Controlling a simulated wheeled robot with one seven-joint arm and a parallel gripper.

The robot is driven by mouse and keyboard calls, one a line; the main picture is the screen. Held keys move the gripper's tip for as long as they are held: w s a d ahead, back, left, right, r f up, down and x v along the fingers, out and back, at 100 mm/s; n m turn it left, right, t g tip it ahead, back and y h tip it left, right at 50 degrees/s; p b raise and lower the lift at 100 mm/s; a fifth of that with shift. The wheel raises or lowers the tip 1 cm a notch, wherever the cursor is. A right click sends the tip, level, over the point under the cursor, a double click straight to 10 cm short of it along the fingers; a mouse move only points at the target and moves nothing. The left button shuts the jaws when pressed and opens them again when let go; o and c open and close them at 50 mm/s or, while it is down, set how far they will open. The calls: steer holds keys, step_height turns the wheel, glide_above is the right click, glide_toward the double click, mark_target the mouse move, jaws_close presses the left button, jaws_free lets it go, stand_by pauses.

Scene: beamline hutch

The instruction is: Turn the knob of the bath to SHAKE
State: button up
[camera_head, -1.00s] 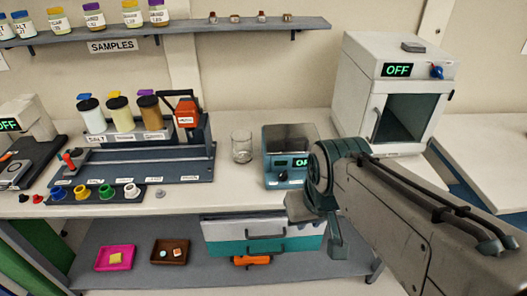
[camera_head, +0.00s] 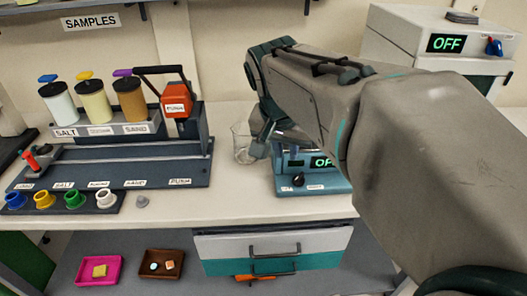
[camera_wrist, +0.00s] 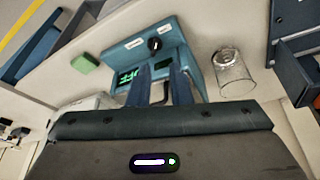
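The blue unit that I take to be the bath (camera_head: 322,186) stands on the bench, partly behind my arm. It also shows in the wrist view (camera_wrist: 183,48). Its black knob (camera_head: 298,180) is on the front face and shows clearly in the wrist view (camera_wrist: 154,43). Its lit green display (camera_head: 321,162) is partly covered and seems to read OFF. Two small labels sit by the knob, too small to read. My gripper (camera_wrist: 161,74) is open and empty, its two blue fingers apart, pointing at the unit's front close below the knob. I cannot tell whether they touch it.
A glass beaker (camera_head: 241,148) stands just left of the unit. Farther left is a dark rack (camera_head: 180,171) with jars and a red-orange PUSH part (camera_head: 175,100). A white cabinet (camera_head: 392,32) with an OFF display and blue knob stands back right. Drawers (camera_head: 215,246) are below.

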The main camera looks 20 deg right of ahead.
mark_target(300, 175)
steer(key=w+d+f+m+b, duration=0.1)
steer(key=d+f, duration=0.1)
steer(key=f, duration=0.2)
steer(key=w+d+f+m+b, duration=0.1)
steer(key=w+d+f+b, duration=0.1)
steer(key=f, duration=0.3)
steer(key=w+d+f+m+h+b, duration=0.1)
steer(key=w+d+f, duration=0.1)
steer(key=f, duration=0.3)
steer(key=shift+w+d+b, duration=0.25)
steer(key=shift+d+b, duration=0.15)
steer(key=shift+d, duration=0.1)
jaws_close()
